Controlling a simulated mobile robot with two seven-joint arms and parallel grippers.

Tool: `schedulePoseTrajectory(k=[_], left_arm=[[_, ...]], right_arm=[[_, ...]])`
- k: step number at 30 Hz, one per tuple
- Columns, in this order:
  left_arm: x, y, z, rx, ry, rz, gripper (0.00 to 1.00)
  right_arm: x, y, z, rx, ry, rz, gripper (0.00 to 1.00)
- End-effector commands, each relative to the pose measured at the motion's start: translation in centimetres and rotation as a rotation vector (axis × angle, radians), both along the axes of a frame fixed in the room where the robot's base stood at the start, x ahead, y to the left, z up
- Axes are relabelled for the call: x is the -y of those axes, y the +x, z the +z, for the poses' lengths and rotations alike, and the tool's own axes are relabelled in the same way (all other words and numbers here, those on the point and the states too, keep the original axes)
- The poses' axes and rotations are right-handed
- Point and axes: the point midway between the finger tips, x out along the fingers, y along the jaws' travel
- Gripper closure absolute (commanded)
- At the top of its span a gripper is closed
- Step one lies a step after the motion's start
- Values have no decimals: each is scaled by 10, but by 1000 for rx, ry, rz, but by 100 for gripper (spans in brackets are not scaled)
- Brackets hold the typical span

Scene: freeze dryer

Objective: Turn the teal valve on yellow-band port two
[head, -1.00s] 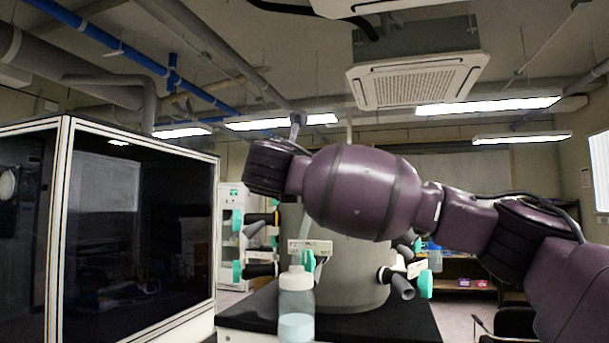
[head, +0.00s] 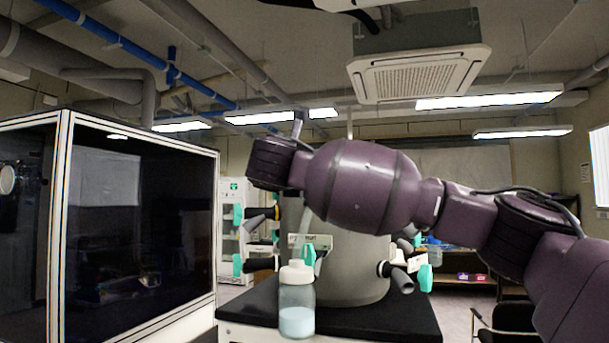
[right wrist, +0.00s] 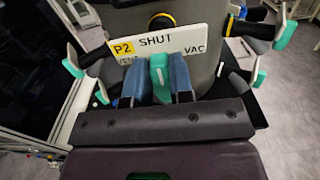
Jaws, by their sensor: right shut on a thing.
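The grey drum of the freeze dryer (head: 350,275) carries several black ports with teal valves. In the right wrist view, a white sign (right wrist: 150,42) reads "P2", "SHUT" and "VAC", with the P2 on yellow. The teal valve (right wrist: 158,78) stands upright just below the sign. My right gripper (right wrist: 166,80) is shut on it, with one blue finger on each side. In the head view, this valve (head: 308,256) shows behind the bottle cap, and my purple right arm hides most of the gripper. My left gripper is not in view.
A white-capped bottle (head: 297,305) with pale blue liquid stands on the black tabletop (head: 395,322) in front of the drum. A large dark glass cabinet (head: 140,230) fills the left. Other teal valves (head: 425,278) stick out at the sides.

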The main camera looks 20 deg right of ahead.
Motion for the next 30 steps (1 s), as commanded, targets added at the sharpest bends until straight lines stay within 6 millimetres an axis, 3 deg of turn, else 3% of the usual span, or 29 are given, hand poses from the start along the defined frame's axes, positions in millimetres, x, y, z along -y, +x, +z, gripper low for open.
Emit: schedulePoseTrajectory(k=[10, 30], left_arm=[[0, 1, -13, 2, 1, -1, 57], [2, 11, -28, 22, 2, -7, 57]], right_arm=[[2, -1, -3, 92, 138, 0, 100], [10, -6, -8, 431, 642, 0, 100]])
